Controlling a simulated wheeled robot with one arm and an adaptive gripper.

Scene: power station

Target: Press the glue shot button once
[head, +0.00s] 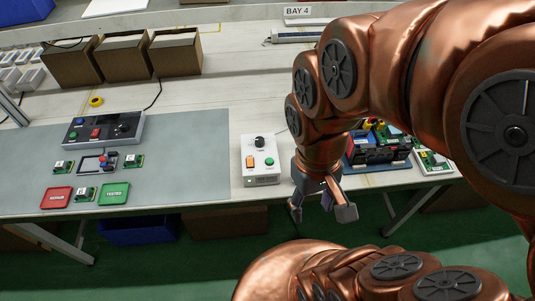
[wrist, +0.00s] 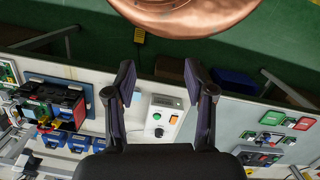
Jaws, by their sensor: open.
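A white control box (head: 260,169) sits at the table's front edge, left of my gripper. It carries a black knob (head: 259,142), an orange switch (head: 250,162) and a green button (head: 269,161). Its front label is too small to read, so I cannot tell for sure which control is the glue shot button. My gripper (head: 322,207) is open and empty, pointing down just right of the box and in front of the table edge. In the wrist view the green button (wrist: 157,115) shows between the open fingers (wrist: 158,76), apart from them.
A grey control box (head: 104,130) with coloured buttons stands on the grey mat at left, behind small circuit boards and red and green trays (head: 114,194). A dark battery-like unit (head: 378,148) stands right of my gripper. Cardboard boxes (head: 124,57) line the back.

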